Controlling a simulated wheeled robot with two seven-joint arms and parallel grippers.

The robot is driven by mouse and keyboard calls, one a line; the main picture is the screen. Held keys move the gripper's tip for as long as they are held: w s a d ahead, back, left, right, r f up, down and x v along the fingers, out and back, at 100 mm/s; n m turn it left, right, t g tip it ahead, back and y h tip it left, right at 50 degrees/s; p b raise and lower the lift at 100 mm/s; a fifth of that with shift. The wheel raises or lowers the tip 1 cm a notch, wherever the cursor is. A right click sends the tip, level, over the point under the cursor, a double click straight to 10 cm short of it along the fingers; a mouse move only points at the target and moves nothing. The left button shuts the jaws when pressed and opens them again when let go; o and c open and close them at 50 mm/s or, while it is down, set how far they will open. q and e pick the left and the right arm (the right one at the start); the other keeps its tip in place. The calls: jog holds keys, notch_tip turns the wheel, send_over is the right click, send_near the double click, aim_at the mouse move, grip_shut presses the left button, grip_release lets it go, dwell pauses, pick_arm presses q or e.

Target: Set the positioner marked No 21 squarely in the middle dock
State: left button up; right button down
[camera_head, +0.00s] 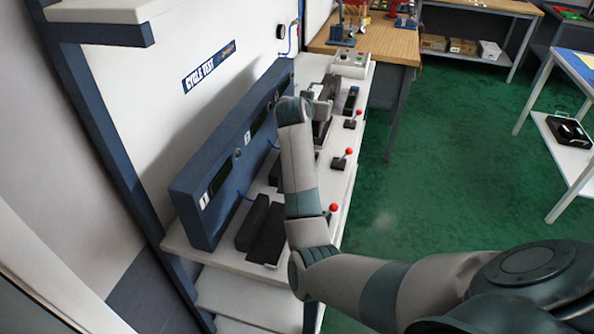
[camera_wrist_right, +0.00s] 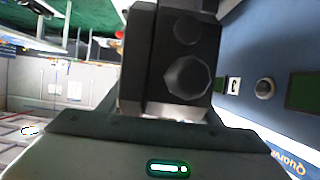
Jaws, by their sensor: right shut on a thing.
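My right arm reaches over the bench from the lower right in the head view and covers part of the docks. Its gripper (camera_head: 319,100) is near the far end of the blue panel, small and partly hidden. In the right wrist view a dark block-shaped positioner (camera_wrist_right: 180,50) with round recesses fills the space ahead of my right gripper, which is shut on it. No number is readable on it. The middle dock (camera_head: 308,165) is mostly behind my arm. The near dock (camera_head: 267,236) shows dark blocks. My left gripper is not in view.
The blue panel (camera_head: 222,172) with small displays stands along the back of the bench. Red-knobbed levers (camera_head: 349,153) line the front edge. A pale control box (camera_head: 350,63) stands at the far end. A wooden table (camera_head: 378,42) is beyond; green floor lies open to the right.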

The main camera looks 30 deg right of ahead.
jog(key=shift+r, duration=0.2)
jog(key=s+a+f+p, duration=0.4)
jog(key=s+a+f, duration=0.2)
jog(key=a, duration=0.3)
jog(key=shift+s+a+f, duration=0.15)
jog(key=shift+a+f, duration=0.25)
jog(key=shift+f, duration=0.15)
jog(key=shift+p, duration=0.3)
jog(key=shift+f+p, duration=0.65)
jog(key=shift+f, duration=1.3)
jog(key=shift+f, duration=0.1)
